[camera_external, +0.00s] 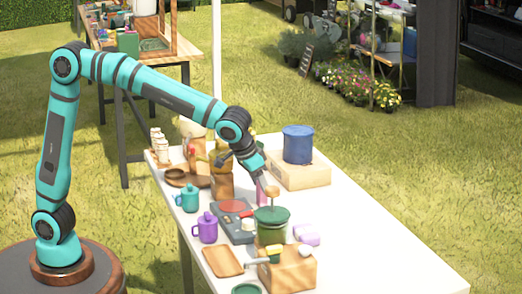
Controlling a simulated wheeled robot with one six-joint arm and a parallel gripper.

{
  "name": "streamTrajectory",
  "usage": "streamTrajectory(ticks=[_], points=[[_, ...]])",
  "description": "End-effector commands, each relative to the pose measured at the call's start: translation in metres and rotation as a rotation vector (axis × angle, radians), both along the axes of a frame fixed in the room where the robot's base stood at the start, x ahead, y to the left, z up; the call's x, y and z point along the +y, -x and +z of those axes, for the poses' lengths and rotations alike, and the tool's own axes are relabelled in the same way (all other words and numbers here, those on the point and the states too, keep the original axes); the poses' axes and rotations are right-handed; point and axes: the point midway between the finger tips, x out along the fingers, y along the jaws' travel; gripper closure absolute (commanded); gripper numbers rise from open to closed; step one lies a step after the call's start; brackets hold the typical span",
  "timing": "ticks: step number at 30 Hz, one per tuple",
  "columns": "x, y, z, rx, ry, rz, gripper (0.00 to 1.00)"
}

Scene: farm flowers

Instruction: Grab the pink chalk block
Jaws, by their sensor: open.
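A pale pink-lilac block (306,234) lies on the white table, just right of the green pot; it looks like the chalk block. A second, brighter pink upright item (261,193) shows partly behind the end of my arm; I cannot tell what it is. My gripper (271,191) is open above the green pot (271,226), up and to the left of the pale block and apart from it. Its fingers are small here, and I see nothing held between them.
A wooden box (290,272) with a brush on it stands in front of the pale block. A blue pot (298,145) sits on a cardboard box (302,177) behind. The table's right front (385,262) is clear.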

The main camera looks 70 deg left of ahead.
Motion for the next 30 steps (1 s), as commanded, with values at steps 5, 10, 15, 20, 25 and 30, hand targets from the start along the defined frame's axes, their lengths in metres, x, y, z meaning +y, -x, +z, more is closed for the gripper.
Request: streamTrajectory(ticks=[5, 10, 15, 20, 25, 30], points=[[0.001, -0.01, -0.026, 0.002, -0.002, 0.001, 0.49], [0.002, -0.015, -0.037, 0.001, -0.001, 0.0, 0.49], [0.002, -0.015, -0.037, 0.0, 0.0, 0.0, 0.49], [0.001, -0.015, -0.037, 0.0, 0.0, 0.0, 0.79], [0.001, -0.015, -0.037, 0.0, 0.0, 0.0, 0.99], [0.001, -0.015, -0.036, 0.0, 0.0, 0.0, 0.99]])
